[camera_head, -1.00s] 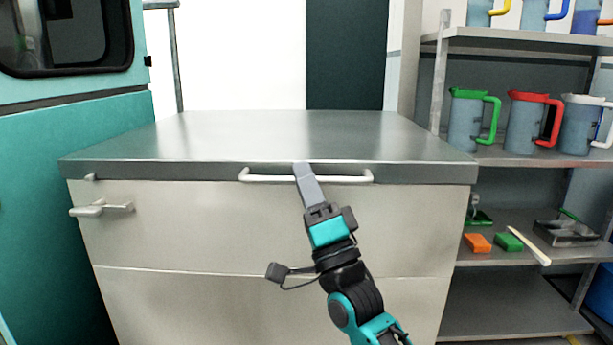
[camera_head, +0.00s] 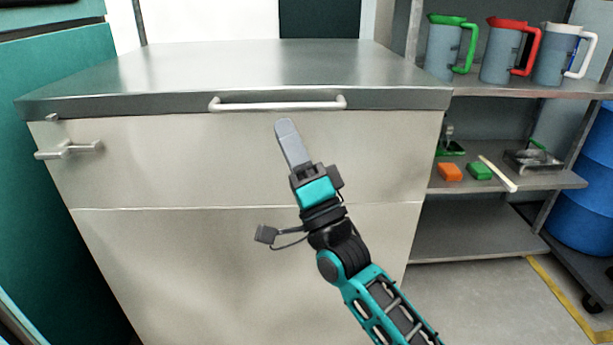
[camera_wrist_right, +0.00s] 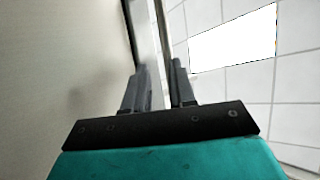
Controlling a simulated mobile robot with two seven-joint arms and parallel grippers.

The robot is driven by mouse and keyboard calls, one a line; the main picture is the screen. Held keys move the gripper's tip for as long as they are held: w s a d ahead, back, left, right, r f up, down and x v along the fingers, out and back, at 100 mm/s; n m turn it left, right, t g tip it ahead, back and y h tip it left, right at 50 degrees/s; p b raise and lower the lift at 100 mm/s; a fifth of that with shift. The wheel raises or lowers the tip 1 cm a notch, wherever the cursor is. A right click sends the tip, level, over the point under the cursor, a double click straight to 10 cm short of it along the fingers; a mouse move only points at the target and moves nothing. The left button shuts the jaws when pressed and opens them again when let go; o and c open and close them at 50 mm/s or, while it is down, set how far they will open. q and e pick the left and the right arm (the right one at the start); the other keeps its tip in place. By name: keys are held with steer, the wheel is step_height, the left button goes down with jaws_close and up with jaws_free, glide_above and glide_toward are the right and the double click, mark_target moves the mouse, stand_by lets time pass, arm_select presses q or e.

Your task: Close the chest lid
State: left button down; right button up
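The chest (camera_head: 240,165) has a beige front and a grey metal lid (camera_head: 250,65). The lid lies flat on the chest body, with no gap visible along its front edge. A white bar handle (camera_head: 278,106) runs along that front edge. My right gripper (camera_head: 287,128) points up just below the handle, in front of the chest, and appears apart from it. In the right wrist view its two fingers (camera_wrist_right: 159,85) stand apart with nothing held between them. The chest front fills the left of that view. My left gripper is not in view.
A latch lever (camera_head: 68,149) sticks out at the chest's upper left. A metal shelf (camera_head: 520,90) on the right holds jugs, sponges and a dustpan. A blue barrel (camera_head: 585,190) stands at far right. The floor (camera_head: 480,295) right of the chest is clear.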

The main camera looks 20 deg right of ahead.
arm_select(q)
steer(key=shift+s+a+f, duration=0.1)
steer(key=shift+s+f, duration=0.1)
arm_select(e)
steer(key=v, duration=0.8)
steer(key=shift+s+f, duration=0.2)
steer(key=shift+s, duration=0.15)
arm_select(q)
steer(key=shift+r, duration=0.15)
